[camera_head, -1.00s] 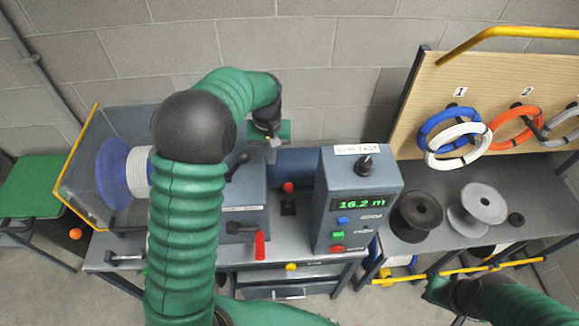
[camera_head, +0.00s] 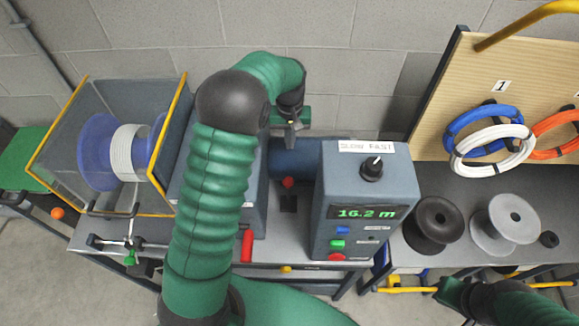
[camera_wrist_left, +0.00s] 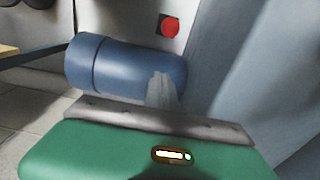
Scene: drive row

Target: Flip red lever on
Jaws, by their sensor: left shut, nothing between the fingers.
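The red lever (camera_head: 247,246) hangs down at the front of the grey-blue machine housing (camera_head: 258,190), just right of my left forearm. My left arm crosses over the housing and hides much of it. My left gripper (camera_head: 291,138) is above the back of the bench, near the blue cylinder (camera_head: 295,158) and well behind the lever. In the left wrist view its fingertips (camera_wrist_left: 163,92) are together and empty, in front of the blue cylinder (camera_wrist_left: 115,68). The lever is not recognisable there. My right gripper (camera_head: 452,292) is low at the right; its fingers are unclear.
A red knob (camera_head: 288,182) stands on the bench between the housing and the control box (camera_head: 365,205), which reads 16.2 m. Spools (camera_head: 432,222) and hanging coils (camera_head: 492,150) are at the right.

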